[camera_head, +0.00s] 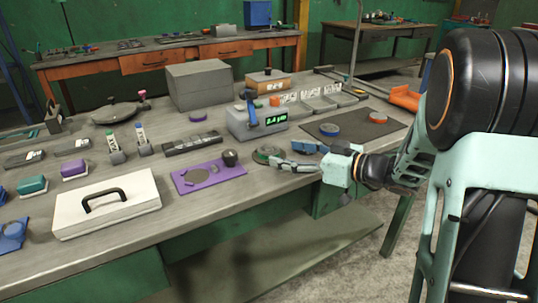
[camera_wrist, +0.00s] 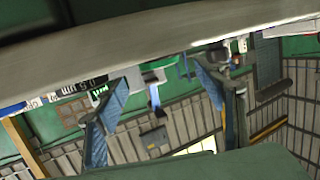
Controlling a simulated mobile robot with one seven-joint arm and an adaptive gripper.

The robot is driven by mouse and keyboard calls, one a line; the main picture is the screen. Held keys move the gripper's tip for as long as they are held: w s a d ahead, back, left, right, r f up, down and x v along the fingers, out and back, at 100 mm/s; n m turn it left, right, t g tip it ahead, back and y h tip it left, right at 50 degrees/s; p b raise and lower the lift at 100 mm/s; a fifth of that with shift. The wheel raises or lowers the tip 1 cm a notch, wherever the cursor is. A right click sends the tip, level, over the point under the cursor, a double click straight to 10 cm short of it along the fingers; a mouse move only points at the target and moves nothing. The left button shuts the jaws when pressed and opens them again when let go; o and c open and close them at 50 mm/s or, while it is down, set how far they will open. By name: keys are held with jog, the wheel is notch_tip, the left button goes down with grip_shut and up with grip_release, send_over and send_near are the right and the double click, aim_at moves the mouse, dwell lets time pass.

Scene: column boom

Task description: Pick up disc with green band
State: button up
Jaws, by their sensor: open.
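The disc with the green band (camera_head: 262,156) lies flat on the workbench near its front edge, right of the purple plate. My gripper (camera_head: 281,152) reaches in low from the right, with its blue-grey fingers spread and their tips close beside the disc. Whether a finger touches the disc I cannot tell, and the fingers partly cover its right side. In the wrist view my gripper (camera_wrist: 160,80) also shows open, with nothing held between the fingers.
A dark mat (camera_head: 352,130) behind my gripper holds a blue disc (camera_head: 330,129) and an orange-topped disc (camera_head: 377,117). A grey device with a green display (camera_head: 256,122) stands behind the green-banded disc. The purple plate (camera_head: 209,176) and a dark knob (camera_head: 230,157) are to its left.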

aim_at(272, 151)
jog(key=b+x, duration=0.1)
jog(key=x, duration=0.4)
jog(key=shift+f, duration=0.1)
jog(key=shift+w, duration=0.1)
jog(key=shift+c, duration=0.7)
